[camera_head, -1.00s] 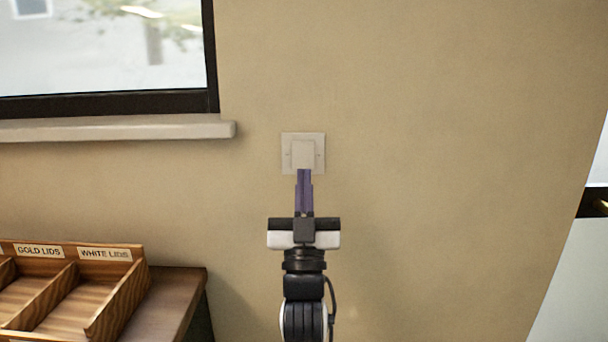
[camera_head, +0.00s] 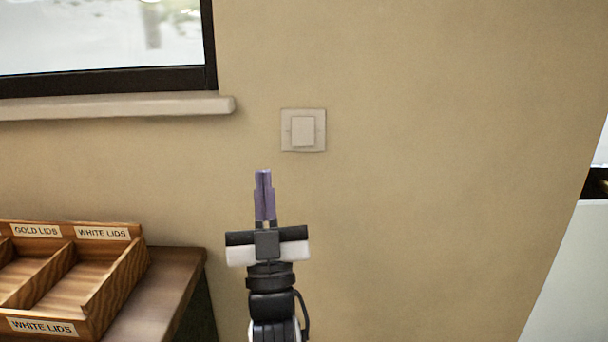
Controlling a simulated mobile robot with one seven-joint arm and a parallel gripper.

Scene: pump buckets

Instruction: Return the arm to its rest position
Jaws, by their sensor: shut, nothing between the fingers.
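My gripper (camera_head: 263,174) is at the lower middle of the head view, pointing up in the picture. Its two purple fingers are together with nothing between them. A pale wall switch (camera_head: 303,131) is on the beige wall, above and to the right of the fingertips. A strip of wall shows between the fingertips and the switch in the picture.
A wooden lid tray (camera_head: 131,281) with labels for gold and white lids stands on a wooden counter (camera_head: 160,290) at the lower left. A window sill (camera_head: 115,106) juts out at the upper left. The wall (camera_head: 430,170) right of my gripper is bare.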

